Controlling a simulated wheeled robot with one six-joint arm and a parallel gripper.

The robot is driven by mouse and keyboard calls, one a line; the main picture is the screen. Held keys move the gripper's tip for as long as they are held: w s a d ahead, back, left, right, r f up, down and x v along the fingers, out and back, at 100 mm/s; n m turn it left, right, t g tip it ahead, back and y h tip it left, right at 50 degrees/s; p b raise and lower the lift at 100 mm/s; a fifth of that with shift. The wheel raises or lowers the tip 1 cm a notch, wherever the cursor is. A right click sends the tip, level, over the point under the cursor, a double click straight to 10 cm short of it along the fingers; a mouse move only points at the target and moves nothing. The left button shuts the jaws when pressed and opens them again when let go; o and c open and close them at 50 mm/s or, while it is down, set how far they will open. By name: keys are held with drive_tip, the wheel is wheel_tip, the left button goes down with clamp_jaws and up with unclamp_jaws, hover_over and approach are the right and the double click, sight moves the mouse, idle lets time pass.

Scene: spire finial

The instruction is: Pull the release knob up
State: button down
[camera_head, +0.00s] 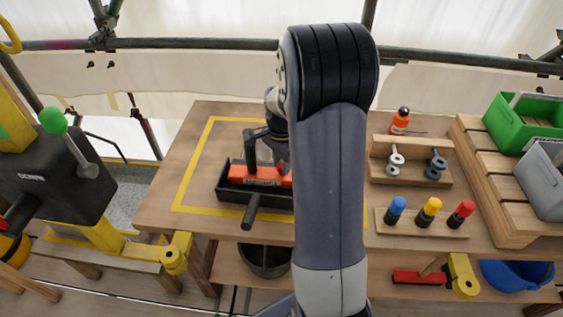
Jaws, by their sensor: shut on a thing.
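A black fixture (228,194) with an orange-red block (240,174) stands inside a yellow taped outline on the wooden table. My gripper (277,158) is just above the block, right of the post, and partly hidden behind my arm. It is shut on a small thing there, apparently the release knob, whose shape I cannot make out. The right part of the fixture is hidden by my arm.
A black machine (50,185) with a green-knobbed lever (75,145) stands at the left. At right are an orange bottle (401,121), a wooden rack with eye bolts (410,170), coloured-capped pegs (428,211) and a green bin (520,122). The table's left front is clear.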

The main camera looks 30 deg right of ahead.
drive_tip(key=shift+r, duration=0.1)
wheel_tip(320, 180, up, 2)
drive_tip(key=shift+p, duration=0.75)
